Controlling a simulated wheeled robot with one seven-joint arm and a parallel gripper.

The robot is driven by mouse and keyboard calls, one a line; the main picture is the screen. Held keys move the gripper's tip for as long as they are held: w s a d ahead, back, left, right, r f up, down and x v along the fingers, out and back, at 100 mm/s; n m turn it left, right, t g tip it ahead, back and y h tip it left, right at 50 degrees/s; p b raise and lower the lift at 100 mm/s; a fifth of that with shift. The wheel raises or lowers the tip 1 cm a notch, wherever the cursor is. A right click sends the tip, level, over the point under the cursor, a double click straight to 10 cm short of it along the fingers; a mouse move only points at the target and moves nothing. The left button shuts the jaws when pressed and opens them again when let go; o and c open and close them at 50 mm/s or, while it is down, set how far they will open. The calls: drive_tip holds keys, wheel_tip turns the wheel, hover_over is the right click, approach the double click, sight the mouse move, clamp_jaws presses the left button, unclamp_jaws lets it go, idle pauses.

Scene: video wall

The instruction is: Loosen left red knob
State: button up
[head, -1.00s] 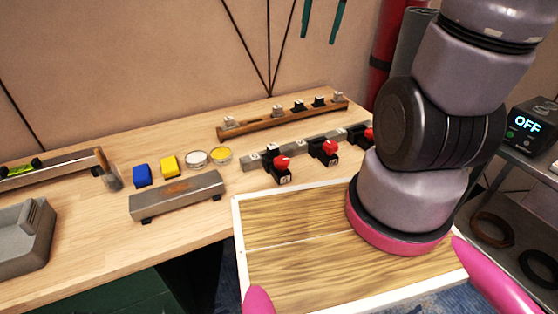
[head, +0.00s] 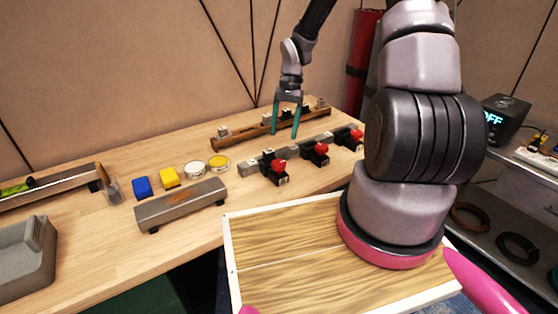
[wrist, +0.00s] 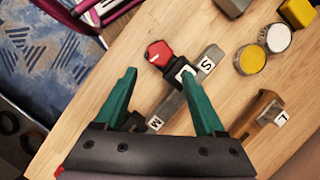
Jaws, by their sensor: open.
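The left red knob (head: 279,165) sits on a black fitting at the left end of a grey rail (head: 300,145) on the workbench. The middle red knob (head: 322,148) and right red knob (head: 356,134) stand further right along the rail. My gripper (head: 285,134) points down with teal fingers apart and empty, appearing just behind and above the left knob. In the wrist view, the left red knob (wrist: 158,53) shows just beyond the open fingertips (wrist: 158,71), near the label S (wrist: 207,65); the fingers appear apart from it. The gripper body hides part of the rail.
A wooden strip with fittings (head: 240,133) lies behind the rail. Round tins (head: 219,162), yellow (head: 169,178) and blue blocks (head: 142,188), and a grey metal bar (head: 180,205) stand to the left. A wood-topped tray (head: 290,235) is in front. A red cylinder (head: 358,60) stands behind right.

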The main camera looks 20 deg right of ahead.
sight(279, 162)
drive_tip(key=x, duration=1)
drive_tip(key=shift+r, duration=0.1)
drive_tip(key=c, duration=1.1)
